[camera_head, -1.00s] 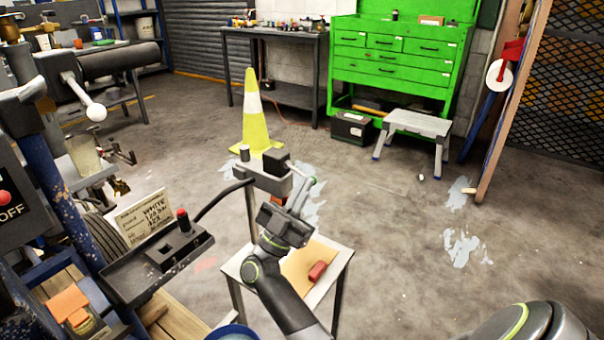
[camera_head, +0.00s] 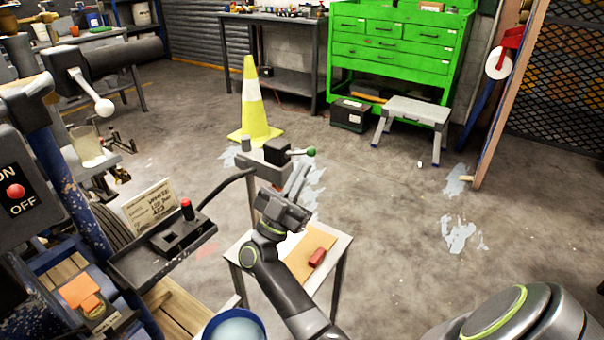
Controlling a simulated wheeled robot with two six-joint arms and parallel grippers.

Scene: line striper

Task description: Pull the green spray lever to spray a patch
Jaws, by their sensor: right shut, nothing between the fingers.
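The spray lever's green knob (camera_head: 311,151) sticks out to the right of a black block on the grey spray head (camera_head: 264,166), about level with the block. My right gripper (camera_head: 299,174) is just below the knob, with its fingers pointing up and shut on nothing. It overlaps the right end of the spray head in the picture. A gap shows between fingers and knob, though depth is hard to judge. My left gripper is not in view. Pale grey-white paint patches (camera_head: 460,235) lie on the concrete floor.
A small table with a red block (camera_head: 317,257) stands below my right arm. A control box with a red-topped stick (camera_head: 187,209) is at left, beside a white sign (camera_head: 148,205). A yellow cone (camera_head: 252,105) stands behind the spray head. Open floor lies to the right.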

